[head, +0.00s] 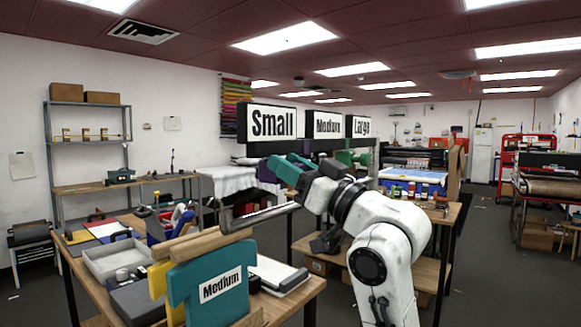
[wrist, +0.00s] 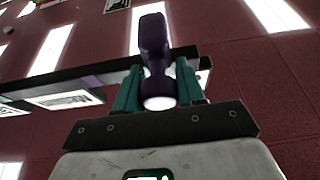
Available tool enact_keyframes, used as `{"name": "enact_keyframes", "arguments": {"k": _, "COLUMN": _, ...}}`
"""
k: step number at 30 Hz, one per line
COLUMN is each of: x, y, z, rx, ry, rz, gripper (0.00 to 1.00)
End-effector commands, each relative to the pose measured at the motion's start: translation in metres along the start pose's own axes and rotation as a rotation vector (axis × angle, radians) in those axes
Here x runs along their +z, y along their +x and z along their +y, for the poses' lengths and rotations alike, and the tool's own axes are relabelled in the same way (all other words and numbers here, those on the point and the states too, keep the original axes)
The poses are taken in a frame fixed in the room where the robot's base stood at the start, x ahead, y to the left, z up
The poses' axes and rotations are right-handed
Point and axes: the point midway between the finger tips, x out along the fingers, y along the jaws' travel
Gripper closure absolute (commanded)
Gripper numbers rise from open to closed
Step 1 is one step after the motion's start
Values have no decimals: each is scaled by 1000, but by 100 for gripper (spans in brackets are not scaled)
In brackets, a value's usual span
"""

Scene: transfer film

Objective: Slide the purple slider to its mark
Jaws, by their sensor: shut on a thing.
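The purple slider (wrist: 153,45) stands out dark against the ceiling in the wrist view, with a pale round end near the jaws. The two teal fingers of my gripper (wrist: 158,88) are shut on it from both sides. A dark rail (wrist: 55,88) runs left from behind the slider in the wrist view. A faint purple patch (wrist: 95,79) shows on it; I cannot tell if it is the mark.
Signs reading Small (head: 272,122), Medium (head: 327,125) and Large (head: 361,125) hang just above my gripper. A wooden table (head: 300,292) in front bears a grey tray (head: 100,262) and a teal shirt-shaped Medium board (head: 205,290). Another table stands behind my arm.

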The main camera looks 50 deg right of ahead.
Motion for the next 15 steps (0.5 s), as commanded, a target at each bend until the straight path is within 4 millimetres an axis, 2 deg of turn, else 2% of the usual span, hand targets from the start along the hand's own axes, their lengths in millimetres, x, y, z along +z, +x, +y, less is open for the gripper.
{"name": "enact_keyframes", "arguments": {"k": 10, "x": 1, "y": 0, "z": 3, "rx": 1, "ry": 0, "rz": -1, "gripper": 100}}
{"name": "enact_keyframes", "arguments": {"k": 13, "x": 4, "y": 0, "z": 19, "rx": 3, "ry": -1, "rz": -4, "gripper": 100}}
{"name": "enact_keyframes", "arguments": {"k": 15, "x": 4, "y": -1, "z": 37, "rx": 5, "ry": -3, "rz": -3, "gripper": 100}}
